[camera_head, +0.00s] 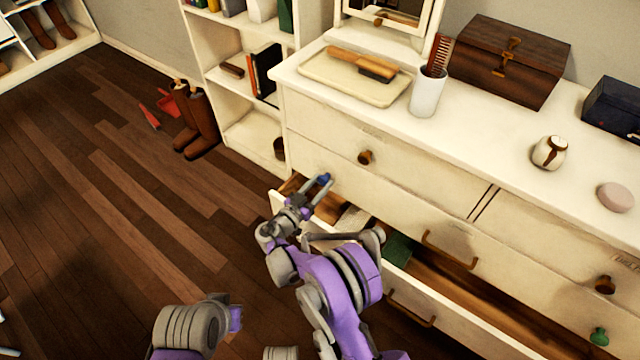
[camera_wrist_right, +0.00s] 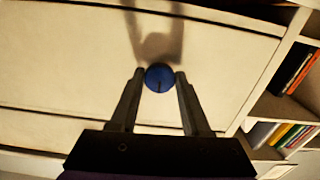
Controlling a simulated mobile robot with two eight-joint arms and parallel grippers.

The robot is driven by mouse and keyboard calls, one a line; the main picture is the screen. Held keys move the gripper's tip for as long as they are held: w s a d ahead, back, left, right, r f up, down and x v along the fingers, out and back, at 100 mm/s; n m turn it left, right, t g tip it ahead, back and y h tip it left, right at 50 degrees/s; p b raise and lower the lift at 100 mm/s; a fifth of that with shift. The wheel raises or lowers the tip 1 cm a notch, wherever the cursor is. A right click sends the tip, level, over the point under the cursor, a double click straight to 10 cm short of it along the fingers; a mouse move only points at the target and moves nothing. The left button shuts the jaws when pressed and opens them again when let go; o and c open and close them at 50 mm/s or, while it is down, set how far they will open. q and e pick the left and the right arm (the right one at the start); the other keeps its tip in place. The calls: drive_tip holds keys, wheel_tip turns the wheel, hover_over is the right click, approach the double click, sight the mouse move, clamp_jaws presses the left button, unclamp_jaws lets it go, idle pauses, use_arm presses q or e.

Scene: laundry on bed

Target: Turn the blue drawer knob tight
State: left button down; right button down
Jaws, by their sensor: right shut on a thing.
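The blue drawer knob (camera_head: 323,178) is on the left part of the white dresser's front, below a brown knob. In the right wrist view the round blue knob (camera_wrist_right: 159,77) sits between my two fingertips against the pale drawer front. My right gripper (camera_head: 318,184) is shut on the knob, with a finger on each side; it also shows in the right wrist view (camera_wrist_right: 159,82). My left gripper is not in view; a part of my left arm shows at the bottom of the head view.
An open drawer (camera_head: 480,291) sticks out under my right gripper. Brown knobs (camera_head: 366,157) and green knobs (camera_head: 599,337) are on other drawers. A tray (camera_head: 335,85), cup (camera_head: 427,92) and wooden box (camera_head: 511,60) stand on top. Boots (camera_head: 197,125) stand on the floor at left.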

drive_tip(key=shift+m, duration=0.4)
drive_tip(key=shift+c, duration=1.9)
unclamp_jaws()
drive_tip(key=p+v, duration=0.1)
drive_tip(key=v, duration=0.9)
drive_tip(key=shift+s+a+p, duration=0.2)
drive_tip(key=shift+s+p, duration=0.1)
drive_tip(key=shift+s, duration=0.05)
